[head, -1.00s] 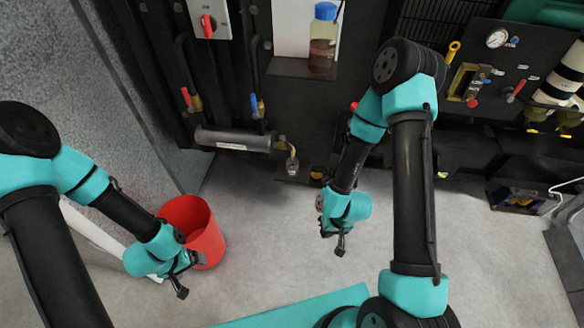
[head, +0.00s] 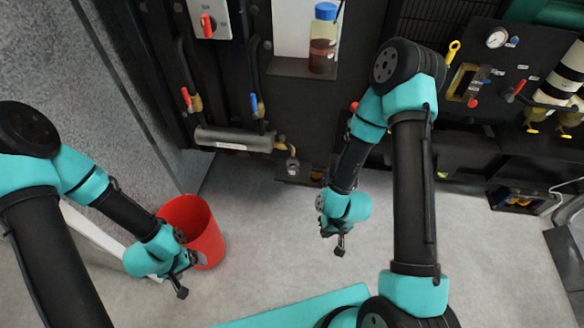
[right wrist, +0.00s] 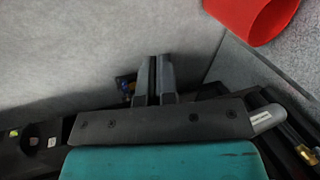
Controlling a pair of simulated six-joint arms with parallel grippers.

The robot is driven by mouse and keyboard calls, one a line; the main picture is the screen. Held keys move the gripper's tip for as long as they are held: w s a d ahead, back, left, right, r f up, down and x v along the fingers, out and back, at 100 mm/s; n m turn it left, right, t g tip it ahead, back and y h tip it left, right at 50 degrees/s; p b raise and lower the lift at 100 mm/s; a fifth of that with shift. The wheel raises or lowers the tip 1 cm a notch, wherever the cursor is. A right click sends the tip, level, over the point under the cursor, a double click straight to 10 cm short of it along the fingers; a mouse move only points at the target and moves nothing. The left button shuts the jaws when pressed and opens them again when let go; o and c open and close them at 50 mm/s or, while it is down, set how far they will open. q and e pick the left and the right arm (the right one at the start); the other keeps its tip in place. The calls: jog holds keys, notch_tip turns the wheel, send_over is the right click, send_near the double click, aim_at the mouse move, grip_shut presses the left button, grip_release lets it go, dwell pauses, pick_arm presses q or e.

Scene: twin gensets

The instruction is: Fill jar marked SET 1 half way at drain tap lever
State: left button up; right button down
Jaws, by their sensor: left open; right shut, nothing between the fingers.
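A jar with a blue cap and brown-red liquid (head: 323,40) stands on a dark shelf at the top middle of the head view; I cannot read any SET 1 mark on it. A brass tap with a pale outlet (head: 292,163) sits at the right end of a grey cylinder; I cannot tell whether it is the drain tap. My right gripper (head: 340,244) hangs over the floor, below and right of that tap. The right wrist view shows its fingers (right wrist: 153,80) together and empty. My left gripper (head: 189,274) is open beside the red bin, holding nothing visible.
The red bin (head: 198,222) stands on the floor at left, and also shows in the right wrist view (right wrist: 252,15). A red lever (head: 187,97) and a blue lever (head: 254,105) hang above the grey cylinder (head: 232,139). A gauge panel (head: 500,65) is at right. Middle floor is clear.

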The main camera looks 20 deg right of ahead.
aim_at(288, 146)
jog(key=c, duration=1.6)
grip_release()
jog(key=shift+w+f, duration=0.1)
jog(key=shift+w, duration=0.15)
jog(key=o, duration=0.7)
jog(key=w+t, duration=0.2)
jog(key=w, duration=0.1)
jog(key=w+n+t, duration=0.1)
jog(key=w+t, duration=0.1)
jog(key=w, duration=0.2)
jog(key=w+f+t, duration=0.1)
jog(key=w+t, duration=0.2)
jog(key=w, duration=0.1)
jog(key=shift+w+f+n, duration=0.1)
jog(key=shift+w+n, duration=0.05)
jog(key=shift+n, duration=0.25)
jog(key=shift+c, duration=0.2)
jog(key=w+r+t, duration=0.5)
jog(key=w+t, duration=0.3)
jog(key=t, duration=0.1)
jog(key=shift+d+r+t, duration=0.25)
jog(key=shift+d+t, duration=0.1)
jog(key=shift+t, duration=0.05)
jog(key=x, duration=1.7)
jog(key=shift+w+a, duration=0.2)
